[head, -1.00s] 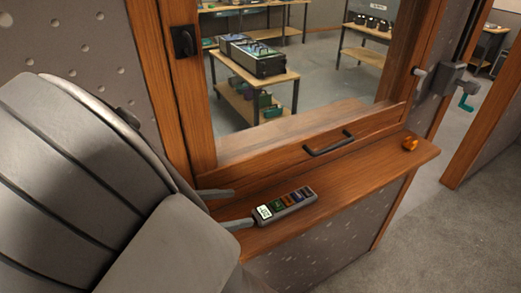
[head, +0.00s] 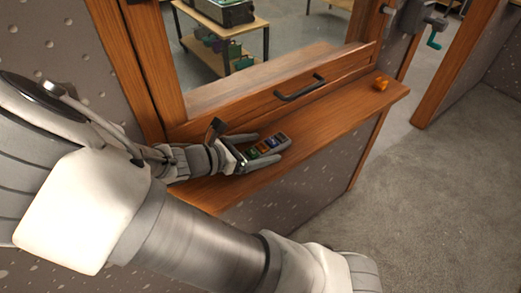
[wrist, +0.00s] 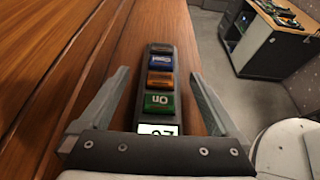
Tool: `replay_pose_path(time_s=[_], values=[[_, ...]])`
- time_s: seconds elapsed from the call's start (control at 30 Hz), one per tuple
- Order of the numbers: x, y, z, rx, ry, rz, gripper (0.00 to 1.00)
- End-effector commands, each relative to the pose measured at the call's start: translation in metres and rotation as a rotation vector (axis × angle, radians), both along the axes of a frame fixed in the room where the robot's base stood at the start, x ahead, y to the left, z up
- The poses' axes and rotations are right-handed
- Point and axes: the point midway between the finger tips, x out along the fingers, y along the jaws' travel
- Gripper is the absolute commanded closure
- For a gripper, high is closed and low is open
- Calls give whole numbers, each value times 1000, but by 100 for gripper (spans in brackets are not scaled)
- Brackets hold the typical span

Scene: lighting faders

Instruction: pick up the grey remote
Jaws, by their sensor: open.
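The grey remote (head: 264,147) lies on the wooden ledge (head: 340,113) below the window. In the wrist view the remote (wrist: 160,64) points away from me, with coloured buttons in a row and a lit display at the near end. My gripper (head: 261,145) is at the ledge with its fingers spread along both sides of the remote. In the wrist view the open gripper (wrist: 159,78) shows a finger to the left and one to the right, with gaps between them and the remote. The remote's near end is partly hidden by the gripper body.
A window frame with a black handle (head: 300,88) rises behind the ledge. A small orange object (head: 381,83) sits at the ledge's right end. The ledge between it and the remote is clear. A grey carpet (head: 410,200) lies to the right.

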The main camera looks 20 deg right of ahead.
Motion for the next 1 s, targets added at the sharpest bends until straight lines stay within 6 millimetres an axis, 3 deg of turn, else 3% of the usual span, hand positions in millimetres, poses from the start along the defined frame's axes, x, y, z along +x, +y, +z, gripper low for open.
replay_pose_path(time_s=[0.27,0.37,0.8,0.83,1.0], values=[[1,-5,-2,1,-1,0,3],[1,-4,-2,1,-1,0,17],[1,-4,-2,1,-1,0,96],[1,-4,-2,1,-1,0,100],[1,-4,-2,0,-1,0,100]])
